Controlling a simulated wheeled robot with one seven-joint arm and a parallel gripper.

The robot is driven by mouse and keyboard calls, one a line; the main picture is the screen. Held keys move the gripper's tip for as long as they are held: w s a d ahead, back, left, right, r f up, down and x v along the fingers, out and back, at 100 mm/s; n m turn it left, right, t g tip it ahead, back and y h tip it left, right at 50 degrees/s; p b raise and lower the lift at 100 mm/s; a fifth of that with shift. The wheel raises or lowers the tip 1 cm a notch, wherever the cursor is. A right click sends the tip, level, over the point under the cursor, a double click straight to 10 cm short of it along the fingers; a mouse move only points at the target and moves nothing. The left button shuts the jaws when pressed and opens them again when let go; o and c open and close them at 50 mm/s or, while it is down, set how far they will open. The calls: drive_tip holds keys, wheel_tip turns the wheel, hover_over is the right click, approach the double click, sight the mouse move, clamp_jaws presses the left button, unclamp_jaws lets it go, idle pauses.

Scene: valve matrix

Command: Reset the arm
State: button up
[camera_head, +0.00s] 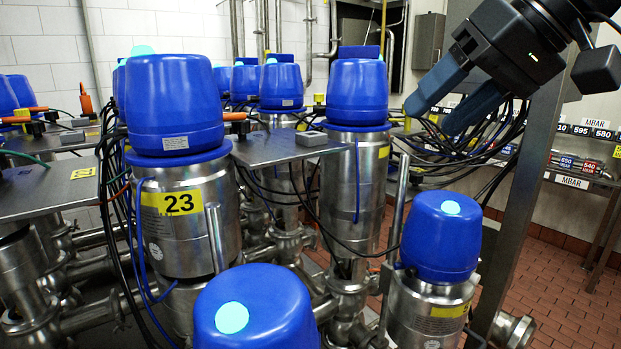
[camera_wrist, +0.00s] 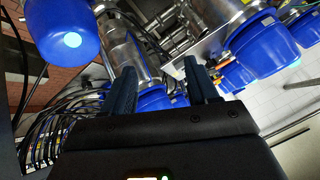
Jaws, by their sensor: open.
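My gripper (camera_head: 455,103) is at the upper right in the head view, pointing down and to the left. Its two blue-grey fingers are apart with nothing between them. In the wrist view my gripper (camera_wrist: 165,92) shows from behind, with the fingers spread and blue valve heads beyond them. My arm reaches in from the upper right corner and the gripper hangs in front of a shelf of cables. It appears clear of the valves.
Steel valves with blue heads fill the scene: a tall one marked 23 (camera_head: 174,103), one at centre (camera_head: 357,93), one at lower right (camera_head: 441,237) and one in front (camera_head: 255,308). A steel post (camera_head: 521,210) stands beneath my arm. Red tiled floor (camera_head: 560,290) shows at right.

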drive_tip(key=w+a+f+m+t+y, duration=0.25)
drive_tip(key=a+f+t+y, duration=0.3)
drive_tip(key=f, duration=0.65)
drive_tip(key=s+d+f+m+t+h, duration=0.1)
drive_tip(key=s+f+m+t+h, duration=0.25)
drive_tip(key=f, duration=0.55)
drive_tip(key=s+d+f+m+t+h, duration=0.1)
drive_tip(key=s+d+f+m+h, duration=0.2)
drive_tip(key=s+f, duration=0.5)
drive_tip(key=s+d+f+h, duration=0.2)
drive_tip(key=s+f, duration=0.3)
drive_tip(key=s, duration=0.3)
drive_tip(key=s+d+f+h, duration=0.2)
drive_tip(key=s+f+h, duration=0.15)
drive_tip(key=s, duration=0.45)
drive_tip(key=s+d+r+n, duration=0.1)
drive_tip(key=s+d+n, duration=0.1)
drive_tip(key=s, duration=0.6)
drive_tip(key=s+d+n+g, duration=0.1)
drive_tip(key=s+n, duration=0.3)
drive_tip(key=s, duration=0.4)
drive_tip(key=shift+d+r, duration=0.35)
drive_tip(key=shift+d, duration=0.05)
